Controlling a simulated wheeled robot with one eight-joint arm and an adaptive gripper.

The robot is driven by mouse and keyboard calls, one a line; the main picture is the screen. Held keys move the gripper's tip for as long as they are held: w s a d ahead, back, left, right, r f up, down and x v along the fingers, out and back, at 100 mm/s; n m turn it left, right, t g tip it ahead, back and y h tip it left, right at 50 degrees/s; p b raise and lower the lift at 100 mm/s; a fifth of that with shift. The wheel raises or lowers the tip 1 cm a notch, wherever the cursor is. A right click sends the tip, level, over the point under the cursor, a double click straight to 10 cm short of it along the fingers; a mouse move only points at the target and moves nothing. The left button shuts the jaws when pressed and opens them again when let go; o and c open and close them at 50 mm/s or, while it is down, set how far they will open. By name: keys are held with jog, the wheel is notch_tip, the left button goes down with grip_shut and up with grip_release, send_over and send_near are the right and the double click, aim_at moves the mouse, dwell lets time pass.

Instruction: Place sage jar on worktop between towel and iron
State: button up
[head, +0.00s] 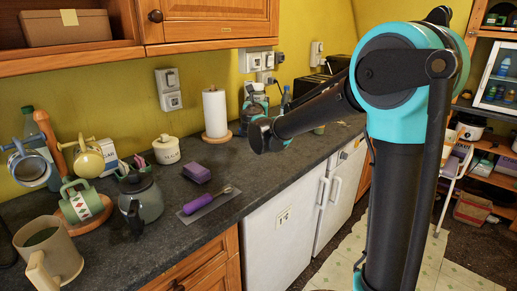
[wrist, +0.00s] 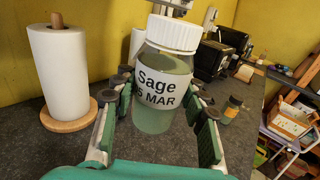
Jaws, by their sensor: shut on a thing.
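The sage jar (wrist: 160,88) is a clear jar with pale green contents, a white lid and a label reading "Sage" and "MAR". In the wrist view it is upright between the fingers of my gripper (wrist: 158,112), which is shut on it. Whether its base touches the dark worktop (head: 110,245) cannot be told. The towel is a white paper roll on a round wooden stand (wrist: 62,75), left of the jar; it also shows in the head view (head: 215,113). I cannot make out the iron for certain. In the head view my arm hides most of the gripper.
A small dark bottle (wrist: 231,108) stands right of the jar, and black appliances (wrist: 210,60) stand behind. A purple sponge (head: 196,172), a purple-handled tool (head: 207,201), a grey teapot (head: 141,200) and mugs occupy the near worktop.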

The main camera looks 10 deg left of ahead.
notch_tip(320, 180, down, 19)
jog(key=shift+f, duration=0.1)
dwell(0.5)
jog(key=o, duration=1.2)
jog(key=shift+f, duration=0.1)
jog(key=shift+s, duration=0.35)
jog(key=s, duration=1.1)
jog(key=shift+s+d, duration=0.15)
jog(key=shift+d, duration=0.15)
